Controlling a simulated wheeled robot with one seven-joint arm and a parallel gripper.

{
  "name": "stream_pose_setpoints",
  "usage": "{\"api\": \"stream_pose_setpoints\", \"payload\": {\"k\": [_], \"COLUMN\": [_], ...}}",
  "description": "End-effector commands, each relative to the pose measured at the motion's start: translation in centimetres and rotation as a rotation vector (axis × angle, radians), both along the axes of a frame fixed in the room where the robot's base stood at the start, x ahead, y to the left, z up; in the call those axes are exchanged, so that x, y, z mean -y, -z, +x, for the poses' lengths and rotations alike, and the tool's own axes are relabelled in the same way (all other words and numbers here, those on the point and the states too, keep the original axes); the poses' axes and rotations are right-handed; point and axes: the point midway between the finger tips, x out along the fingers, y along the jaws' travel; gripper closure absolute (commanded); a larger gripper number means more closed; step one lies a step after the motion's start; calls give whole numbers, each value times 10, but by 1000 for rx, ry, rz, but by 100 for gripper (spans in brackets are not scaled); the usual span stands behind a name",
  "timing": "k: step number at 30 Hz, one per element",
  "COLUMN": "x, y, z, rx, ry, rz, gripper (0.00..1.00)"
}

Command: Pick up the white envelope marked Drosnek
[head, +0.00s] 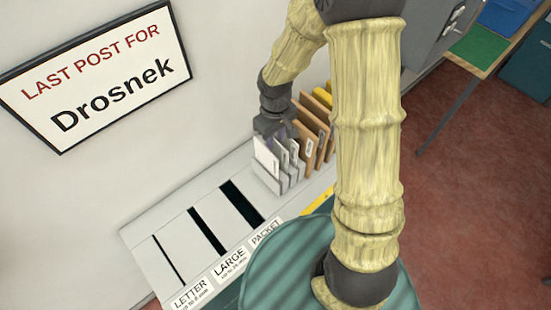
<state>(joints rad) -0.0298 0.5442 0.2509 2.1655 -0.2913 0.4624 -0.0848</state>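Several white envelopes (266,158) stand upright in a pale rack at the middle of the head view, in front of several brown ones (304,141). Small labels show on some envelopes, but they are too small to read, so I cannot tell which one is marked Drosnek. My gripper (277,133) is at the top edges of the white envelopes, pointing down. Its fingers are small and partly hidden among the envelopes. I cannot tell whether they are open or shut, or whether they touch an envelope.
The pale counter (184,211) has three dark slots labelled LETTER, LARGE and PACKET, left of the rack. A framed sign (95,80) reading "LAST POST FOR Drosnek" is on the wall. A yellow item (323,97) is behind the brown envelopes. A green-topped table (478,48) stands at the upper right.

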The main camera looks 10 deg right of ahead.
Motion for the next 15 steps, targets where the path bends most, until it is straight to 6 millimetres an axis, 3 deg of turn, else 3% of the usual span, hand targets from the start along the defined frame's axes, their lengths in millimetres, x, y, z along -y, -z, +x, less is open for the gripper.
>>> {"api": "stream_pose_setpoints", "payload": {"k": [9, 15], "x": [0, 1], "y": [2, 19], "z": [0, 0], "rx": [-1, -5], "ry": [0, -1], "rz": [-1, -1], "gripper": [72, 72]}}
